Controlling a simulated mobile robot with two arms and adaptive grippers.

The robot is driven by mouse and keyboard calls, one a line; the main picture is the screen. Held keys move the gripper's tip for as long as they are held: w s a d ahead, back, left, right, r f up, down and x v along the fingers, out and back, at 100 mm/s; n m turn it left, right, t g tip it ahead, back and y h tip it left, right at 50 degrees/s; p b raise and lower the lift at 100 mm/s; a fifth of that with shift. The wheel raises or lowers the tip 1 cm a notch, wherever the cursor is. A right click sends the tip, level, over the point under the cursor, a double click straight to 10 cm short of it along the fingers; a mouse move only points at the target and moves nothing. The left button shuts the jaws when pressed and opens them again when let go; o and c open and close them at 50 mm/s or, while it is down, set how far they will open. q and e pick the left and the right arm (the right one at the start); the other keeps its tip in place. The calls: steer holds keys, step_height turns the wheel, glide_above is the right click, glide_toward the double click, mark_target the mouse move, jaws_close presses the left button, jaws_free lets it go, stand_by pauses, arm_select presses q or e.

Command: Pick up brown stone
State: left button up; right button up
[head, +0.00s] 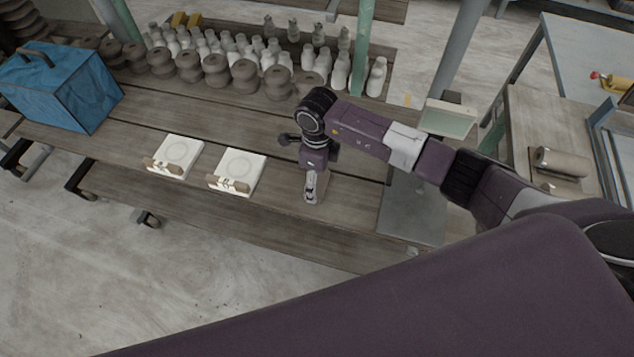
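No thing in the head view shows plainly as a single brown stone. Several rounded brown-grey clay pieces (245,76) stand in a row at the back of the wooden table. Small tan-brown pieces lie at the front edges of two white square plates, one on the left plate (183,151) and one on the right plate (243,168). My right gripper (311,188) points down over the table, just right of the right plate and apart from it. Its fingers are too small to show whether they are open. My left gripper is out of view.
A blue bag (62,88) stands at the left end of the wooden table (120,122). Pale bottle-shaped pieces (375,78) crowd the back. A green post (363,45) rises behind my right arm.

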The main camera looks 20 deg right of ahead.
steer(key=shift+r, duration=0.1)
steer(key=c, duration=0.7)
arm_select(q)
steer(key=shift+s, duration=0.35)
arm_select(e)
steer(key=shift+w+r, duration=0.1)
steer(key=shift+r, duration=0.35)
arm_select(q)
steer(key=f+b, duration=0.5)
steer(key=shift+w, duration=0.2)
arm_select(e)
step_height(320, 180, up, 19)
